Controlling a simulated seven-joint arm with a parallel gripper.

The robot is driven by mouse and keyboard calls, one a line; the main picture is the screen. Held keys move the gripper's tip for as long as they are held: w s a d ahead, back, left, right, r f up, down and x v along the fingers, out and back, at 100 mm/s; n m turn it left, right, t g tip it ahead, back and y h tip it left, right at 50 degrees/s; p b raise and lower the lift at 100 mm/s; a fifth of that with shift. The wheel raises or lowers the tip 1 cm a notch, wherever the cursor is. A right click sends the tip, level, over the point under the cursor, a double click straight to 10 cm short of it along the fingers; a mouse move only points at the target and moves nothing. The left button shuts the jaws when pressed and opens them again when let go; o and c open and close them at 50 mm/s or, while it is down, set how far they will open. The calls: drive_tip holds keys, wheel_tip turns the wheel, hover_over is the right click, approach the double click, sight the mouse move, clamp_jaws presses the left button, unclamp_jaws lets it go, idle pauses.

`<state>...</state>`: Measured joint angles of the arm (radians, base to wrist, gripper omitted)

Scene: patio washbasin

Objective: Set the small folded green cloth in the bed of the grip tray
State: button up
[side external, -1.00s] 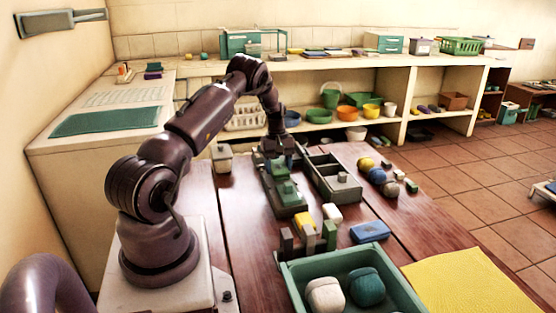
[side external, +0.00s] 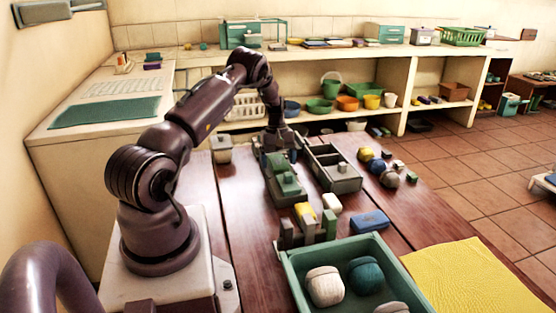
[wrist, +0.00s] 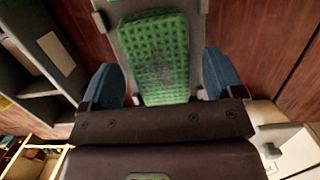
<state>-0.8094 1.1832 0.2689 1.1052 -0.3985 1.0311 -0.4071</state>
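A long grey tray (side external: 271,188) lies on the wooden table, apparently the grip tray. Green pieces (side external: 287,184) sit on it, one small block on a wider one. In the wrist view a dimpled green piece (wrist: 160,50) lies lengthwise on the grey tray (wrist: 127,12). I cannot tell which green piece is the folded cloth. My gripper (side external: 276,152) is over the far end of the tray, pointing down. In the wrist view its blue fingers (wrist: 162,80) are apart, with gaps on both sides of the green piece. Fingertip height above the tray is unclear.
A grey compartment box (side external: 345,185) stands right of the tray. In front are a small rack (side external: 287,238), a blue block (side external: 369,221) and a green bin (side external: 291,271) with balls. A lidded pot (side external: 221,150) stands left. Balls (side external: 377,166) lie right.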

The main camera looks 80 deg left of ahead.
drive_tip(key=shift+r, duration=0.1)
wheel_tip(320, 180, up, 12)
drive_tip(key=a+r, duration=0.1)
drive_tip(key=a, duration=0.1)
drive_tip(key=s+d+r+m+t+y, duration=0.1)
drive_tip(key=d+r+m, duration=0.45)
drive_tip(key=d, duration=0.75)
drive_tip(key=s+d+r+m+y, duration=0.1)
drive_tip(key=d+r+m, duration=0.45)
drive_tip(key=d, duration=0.65)
drive_tip(key=s+d+r+m+t, duration=0.2)
drive_tip(key=s+d+r+m, duration=0.1)
drive_tip(key=d, duration=0.6)
drive_tip(key=s+d+r+m+t, duration=0.2)
drive_tip(key=s+d+r+m, duration=0.1)
drive_tip(key=s+d, duration=0.3)
drive_tip(key=d+m, duration=0.1)
drive_tip(key=d, duration=0.1)
drive_tip(key=shift+s+d+r+t, duration=0.2)
drive_tip(key=shift+d+r+t, duration=0.1)
drive_tip(key=shift+d+r, duration=0.1)
